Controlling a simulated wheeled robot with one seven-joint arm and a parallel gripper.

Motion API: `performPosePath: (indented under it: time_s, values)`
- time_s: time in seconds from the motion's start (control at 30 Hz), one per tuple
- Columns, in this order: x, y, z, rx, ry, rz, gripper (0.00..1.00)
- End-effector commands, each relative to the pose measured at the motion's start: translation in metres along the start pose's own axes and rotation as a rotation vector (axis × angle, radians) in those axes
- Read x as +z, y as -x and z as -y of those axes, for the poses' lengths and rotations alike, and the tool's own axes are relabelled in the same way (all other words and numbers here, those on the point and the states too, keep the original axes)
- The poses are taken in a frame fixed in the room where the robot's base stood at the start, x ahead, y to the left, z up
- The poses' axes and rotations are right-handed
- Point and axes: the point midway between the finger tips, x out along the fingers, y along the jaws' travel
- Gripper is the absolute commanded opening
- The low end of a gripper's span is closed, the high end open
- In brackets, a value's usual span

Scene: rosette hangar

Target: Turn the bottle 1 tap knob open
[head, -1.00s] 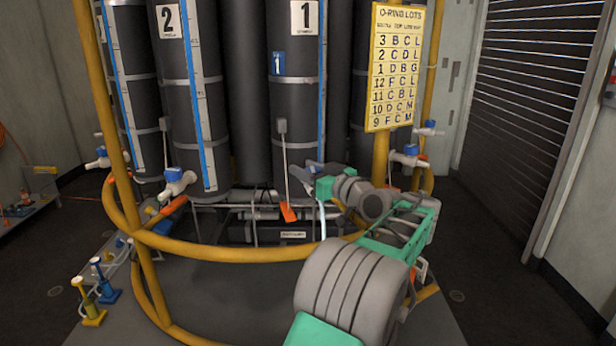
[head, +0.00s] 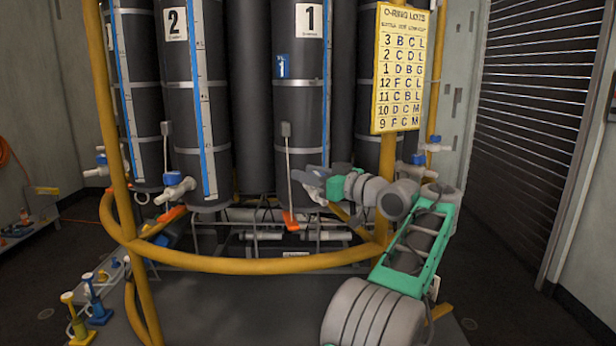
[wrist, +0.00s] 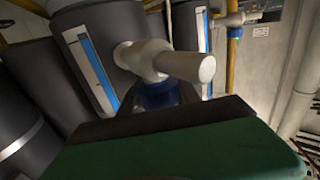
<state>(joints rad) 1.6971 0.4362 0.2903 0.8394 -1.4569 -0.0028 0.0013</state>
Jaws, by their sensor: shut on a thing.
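Bottle 1 (head: 298,125) is a tall dark cylinder with a "1" label, a blue tag and a blue-and-white side strip. Its white tap (wrist: 150,60) shows in the wrist view, with the spout toward the camera and to the right. The blue tap knob (wrist: 160,97) is below the tap body in that view, partly hidden behind the dark pad and green finger. My gripper (head: 315,186) is at the tap at the foot of bottle 1, shut on the knob. In the head view it hides most of the tap and knob.
Bottle 2 (head: 178,110) stands left with its blue-knobbed tap (head: 175,185). A yellow ring rail (head: 250,265) runs before the bottles. A yellow post with the lot board (head: 398,70) stands right of bottle 1, close to my arm. An orange-tipped lever (head: 291,221) hangs near the tap.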

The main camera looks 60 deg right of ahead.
Motion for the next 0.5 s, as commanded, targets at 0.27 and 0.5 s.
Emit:
performPosePath:
  time_s: [0.27, 0.5]
  values:
    - [0.0046, 0.0003, 0.0001, -0.003, -0.006, 0.005, 0.56]
    - [0.0023, -0.0009, 0.0002, -0.002, -0.002, 0.002, 0.61]
